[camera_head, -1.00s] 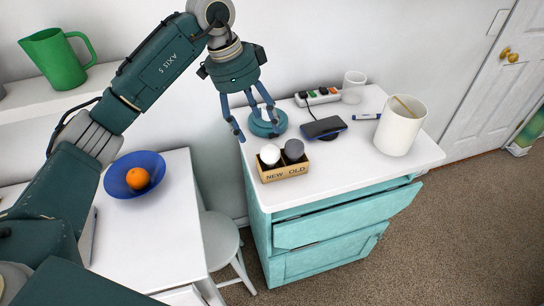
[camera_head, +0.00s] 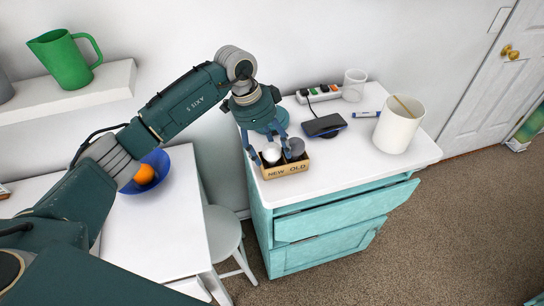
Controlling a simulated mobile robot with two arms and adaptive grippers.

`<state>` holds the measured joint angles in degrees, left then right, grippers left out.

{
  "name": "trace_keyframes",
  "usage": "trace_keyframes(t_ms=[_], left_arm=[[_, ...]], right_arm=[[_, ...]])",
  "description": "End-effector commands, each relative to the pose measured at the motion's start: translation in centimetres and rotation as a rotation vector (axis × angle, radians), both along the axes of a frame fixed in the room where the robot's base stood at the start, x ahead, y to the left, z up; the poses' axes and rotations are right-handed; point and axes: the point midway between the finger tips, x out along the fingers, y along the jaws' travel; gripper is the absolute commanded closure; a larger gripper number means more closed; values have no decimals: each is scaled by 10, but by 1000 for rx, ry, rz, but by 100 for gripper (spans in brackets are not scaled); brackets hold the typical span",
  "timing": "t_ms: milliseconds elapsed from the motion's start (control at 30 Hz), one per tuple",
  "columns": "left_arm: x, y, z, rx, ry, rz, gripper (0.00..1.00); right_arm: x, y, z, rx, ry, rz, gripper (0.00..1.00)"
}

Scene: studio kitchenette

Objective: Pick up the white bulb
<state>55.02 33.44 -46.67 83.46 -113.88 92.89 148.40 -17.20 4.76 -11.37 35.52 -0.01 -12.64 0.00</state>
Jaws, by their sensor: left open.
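The white bulb (camera_head: 271,153) sits in the left part, marked NEW, of a small cardboard box (camera_head: 285,171) on the white top of the teal cabinet. A grey bulb (camera_head: 295,147) sits beside it in the part marked OLD. My left gripper (camera_head: 270,156) is open just above the box, its fingers spread around the white bulb, with one finger in front of the gap by the grey bulb. I cannot tell whether the fingers touch either bulb. My right gripper is not in view.
A black device (camera_head: 324,126), a power strip (camera_head: 319,93), a clear glass (camera_head: 354,85), a blue marker (camera_head: 366,114) and a white canister (camera_head: 398,126) stand behind and right of the box. The cabinet drawer (camera_head: 345,211) is partly open. The countertop's front right is clear.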

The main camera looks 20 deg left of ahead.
Motion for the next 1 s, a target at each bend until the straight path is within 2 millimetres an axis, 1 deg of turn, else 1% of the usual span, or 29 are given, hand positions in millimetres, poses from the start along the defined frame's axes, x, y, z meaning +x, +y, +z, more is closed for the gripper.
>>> trace_keyframes(t_ms=[33, 67, 100, 167, 200, 267, 300, 567, 733, 867, 967, 1000], left_arm=[[0, 0, 0, 0, 0, 0, 38], [0, 0, 0, 0, 0, 0, 44], [0, 0, 0, 0, 0, 0, 52], [0, 0, 0, 0, 0, 0, 64], [0, 0, 0, 0, 0, 0, 72], [0, 0, 0, 0, 0, 0, 84], [0, 0, 0, 0, 0, 0, 86], [0, 0, 2, 0, -2, -1, 86], [1, 0, 11, 0, -5, -1, 86], [1, 0, 29, -1, -6, -1, 86], [2, 0, 52, -2, -9, -1, 86], [2, 0, 62, 0, -9, -1, 86]], right_arm=[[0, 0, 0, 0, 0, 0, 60], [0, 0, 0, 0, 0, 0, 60], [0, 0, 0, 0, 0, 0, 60], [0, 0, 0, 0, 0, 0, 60], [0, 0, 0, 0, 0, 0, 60], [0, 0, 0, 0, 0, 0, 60], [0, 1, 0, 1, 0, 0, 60], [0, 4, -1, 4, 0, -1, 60], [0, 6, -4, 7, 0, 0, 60], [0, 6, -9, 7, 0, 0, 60], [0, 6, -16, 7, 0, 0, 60], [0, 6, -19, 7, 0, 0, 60]])
